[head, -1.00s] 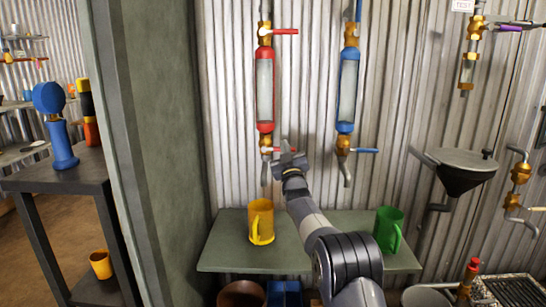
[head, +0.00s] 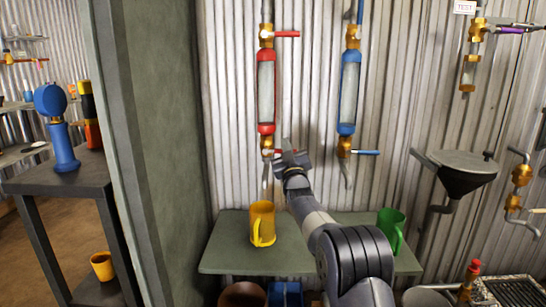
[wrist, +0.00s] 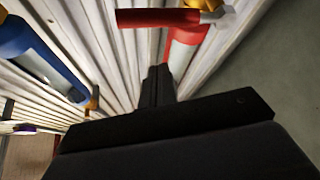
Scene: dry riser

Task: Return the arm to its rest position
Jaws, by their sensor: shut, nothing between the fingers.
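My gripper (head: 286,153) is shut and empty. In the head view it is raised in front of the corrugated wall, close to the lower valve of the red-framed sight tube (head: 266,95). I cannot tell whether it touches that valve. In the wrist view the dark closed fingers (wrist: 158,82) point toward the red tube (wrist: 185,45), with a red lever (wrist: 155,17) above them. My arm reaches up from the bottom of the head view and hides part of the shelf.
A yellow mug (head: 262,224) and a green mug (head: 390,231) stand on the grey-green shelf (head: 240,262). The blue-framed sight tube (head: 348,95) hangs to the right. A dark funnel (head: 462,172) is on the wall farther right. A grey post (head: 165,150) stands left.

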